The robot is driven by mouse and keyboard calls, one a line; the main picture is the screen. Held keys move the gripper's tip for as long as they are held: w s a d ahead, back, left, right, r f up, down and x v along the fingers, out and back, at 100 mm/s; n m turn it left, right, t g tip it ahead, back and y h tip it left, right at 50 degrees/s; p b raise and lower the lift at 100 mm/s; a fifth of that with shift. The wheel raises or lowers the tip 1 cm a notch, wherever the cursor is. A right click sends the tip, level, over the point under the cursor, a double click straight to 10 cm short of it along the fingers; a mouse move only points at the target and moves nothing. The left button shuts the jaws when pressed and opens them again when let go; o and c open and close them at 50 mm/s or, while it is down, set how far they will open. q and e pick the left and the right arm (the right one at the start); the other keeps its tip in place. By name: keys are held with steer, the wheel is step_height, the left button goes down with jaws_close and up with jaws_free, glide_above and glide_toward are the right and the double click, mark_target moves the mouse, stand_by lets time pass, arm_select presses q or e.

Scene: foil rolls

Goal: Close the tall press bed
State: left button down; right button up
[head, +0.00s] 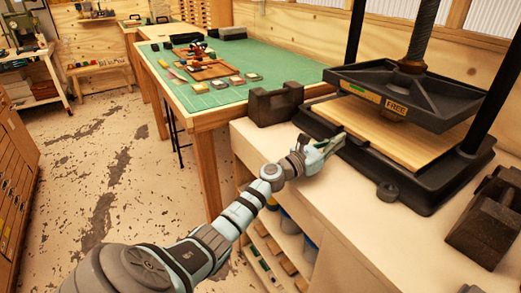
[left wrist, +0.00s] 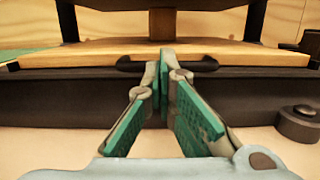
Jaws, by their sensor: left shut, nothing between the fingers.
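The tall press stands on the bench at the right in the head view, with a black upper plate (head: 425,92) marked "FREE" on a thick screw (head: 424,30). Its pale wooden bed (head: 395,128) lies under the plate, on the black base (head: 425,190), and part of it shows past the plate's front edge. In the left wrist view the bed's front edge (left wrist: 90,60) carries a dark handle (left wrist: 203,66). My left gripper (head: 335,142) is shut and empty, its tips (left wrist: 164,62) in front of the handle's middle. I cannot tell whether they touch it.
A dark block (head: 275,103) stands left of the press, and another dark block-like thing (head: 490,218) at the right. A green-topped table (head: 210,98) with small items is behind. The bench's pale front surface (head: 370,215) is mostly clear.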

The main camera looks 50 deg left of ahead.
arm_select(q)
steer(key=shift+s, duration=0.15)
steer(key=v, duration=1.1)
steer(key=shift+s+a+f, duration=0.1)
steer(key=shift+s+f, duration=0.1)
steer(key=shift+s, duration=0.05)
